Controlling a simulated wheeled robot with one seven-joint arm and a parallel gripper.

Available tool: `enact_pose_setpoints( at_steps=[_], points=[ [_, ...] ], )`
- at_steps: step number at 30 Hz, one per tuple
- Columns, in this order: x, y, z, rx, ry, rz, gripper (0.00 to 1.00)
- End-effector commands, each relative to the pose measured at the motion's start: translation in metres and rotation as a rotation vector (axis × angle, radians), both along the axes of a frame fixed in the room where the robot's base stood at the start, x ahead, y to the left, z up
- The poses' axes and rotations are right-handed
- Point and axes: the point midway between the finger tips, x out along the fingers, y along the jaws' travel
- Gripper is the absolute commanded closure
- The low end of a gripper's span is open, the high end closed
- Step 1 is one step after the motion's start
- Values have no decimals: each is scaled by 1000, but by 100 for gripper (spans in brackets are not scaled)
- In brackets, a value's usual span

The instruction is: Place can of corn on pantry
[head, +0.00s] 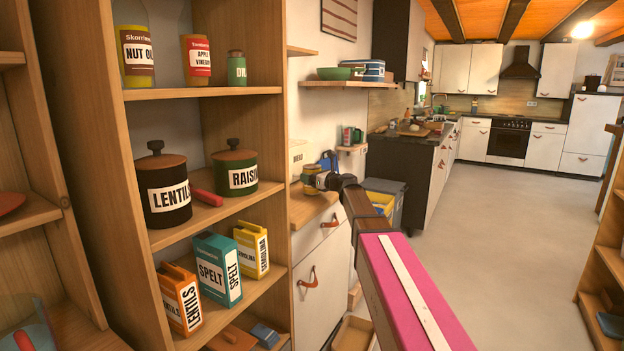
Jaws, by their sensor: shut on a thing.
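My gripper (324,181) is at the far end of my pink and brown arm, right of the pantry. It is shut on a small yellowish can with dark ends, the can of corn (309,176), held above or close to the wooden counter; the gap is hard to judge. The can's label is too small to read. The pantry (200,92) is the tall wooden shelf unit on the left. Its upper shelf holds nut oil, apple vinegar and a green jar. Its middle shelf holds lentils and raisins canisters (235,172). Its lower shelf holds lentils, spelt and semolina-like boxes (218,268).
A red object (206,197) lies between the canisters. The pantry's right side panel stands between its shelves and the counter (308,207). A bread box and a blue item stand on the counter. Open floor (500,240) lies to the right.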

Motion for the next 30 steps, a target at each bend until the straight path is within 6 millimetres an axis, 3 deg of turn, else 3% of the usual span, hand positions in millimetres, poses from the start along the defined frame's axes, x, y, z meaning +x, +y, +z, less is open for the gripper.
enact_pose_setpoints(
  at_steps=[13,14,15,25,30],
  points=[
    [0,0,-8,0,-1,0,62],
    [0,0,-8,-1,-1,0,13],
    [0,0,-8,-1,-1,0,0],
    [0,0,-4,0,-1,0,0],
    [-19,-17,-5,-1,-1,-2,0]
  ],
)
